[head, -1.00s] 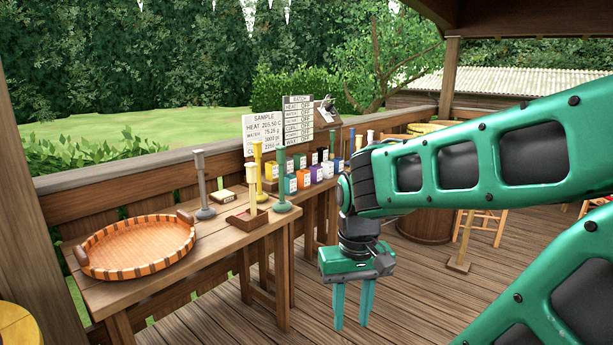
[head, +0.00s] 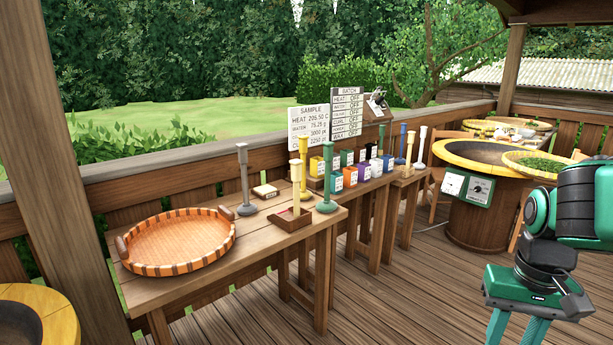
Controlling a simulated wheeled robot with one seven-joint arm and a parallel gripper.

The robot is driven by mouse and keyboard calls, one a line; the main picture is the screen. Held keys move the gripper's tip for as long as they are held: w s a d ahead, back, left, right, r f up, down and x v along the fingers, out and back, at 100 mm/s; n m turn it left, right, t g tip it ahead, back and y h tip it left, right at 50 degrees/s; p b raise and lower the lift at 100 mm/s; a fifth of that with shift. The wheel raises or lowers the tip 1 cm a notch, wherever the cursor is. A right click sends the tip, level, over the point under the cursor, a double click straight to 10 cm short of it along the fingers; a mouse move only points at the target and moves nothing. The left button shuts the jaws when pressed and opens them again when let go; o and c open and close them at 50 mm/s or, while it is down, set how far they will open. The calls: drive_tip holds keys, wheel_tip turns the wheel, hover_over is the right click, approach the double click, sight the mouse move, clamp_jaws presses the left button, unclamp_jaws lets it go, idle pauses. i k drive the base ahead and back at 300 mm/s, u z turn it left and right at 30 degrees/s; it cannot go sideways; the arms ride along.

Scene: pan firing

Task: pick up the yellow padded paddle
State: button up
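The yellow padded paddle (head: 304,168) stands upright on the near wooden table (head: 265,222), behind a cream paddle (head: 296,188) and left of a green one (head: 327,180). Its lower part is partly hidden by the cream paddle. My gripper (head: 517,334) hangs pointing down at the lower right, well right of the tables and over the deck. Its two green fingers are apart with nothing seen between them. The fingertips are cut off by the bottom edge.
A round orange tray (head: 180,271) lies on the near table's left. A grey paddle (head: 244,182) and several small coloured boxes (head: 350,176) stand near the railing. A round wooden station (head: 475,215) is at the right. The deck between is clear.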

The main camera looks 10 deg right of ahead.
sight(305, 194)
drive_tip(key=z, duration=0.4)
drive_tip(key=i, duration=0.7)
drive_tip(key=z, duration=0.75)
drive_tip(key=i, duration=1.3)
